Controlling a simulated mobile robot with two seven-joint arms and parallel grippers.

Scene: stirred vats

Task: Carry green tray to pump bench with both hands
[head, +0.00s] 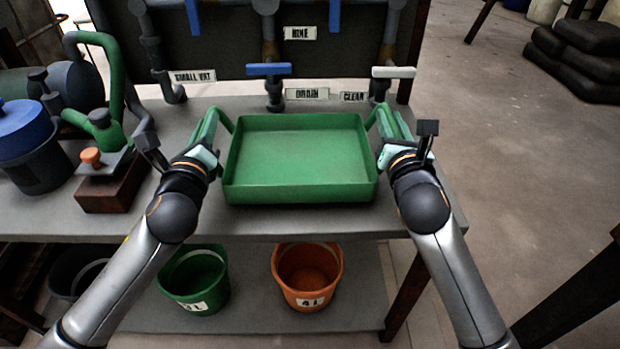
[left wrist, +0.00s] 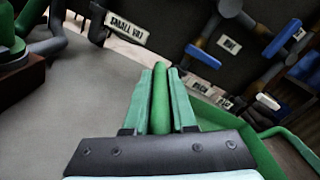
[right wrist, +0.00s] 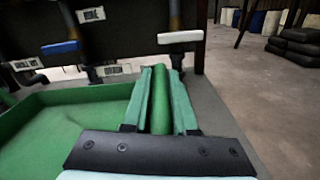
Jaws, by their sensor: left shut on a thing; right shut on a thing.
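The green tray (head: 300,160) is empty and looks level, at the front of the grey bench (head: 420,215) in the head view. I cannot tell whether it rests on the bench top or hangs just above it. My left gripper (head: 212,135) is shut on the tray's left handle (left wrist: 160,100). My right gripper (head: 390,130) is shut on the tray's right handle (right wrist: 160,100). The tray's wall also shows in the right wrist view (right wrist: 80,95).
Pipes with a blue valve handle (head: 269,69) and a white valve handle (head: 394,72) stand behind the tray. A blue-lidded pot (head: 35,160) and a brown block (head: 112,188) are at left. A green bucket (head: 196,283) and an orange bucket (head: 307,278) sit below.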

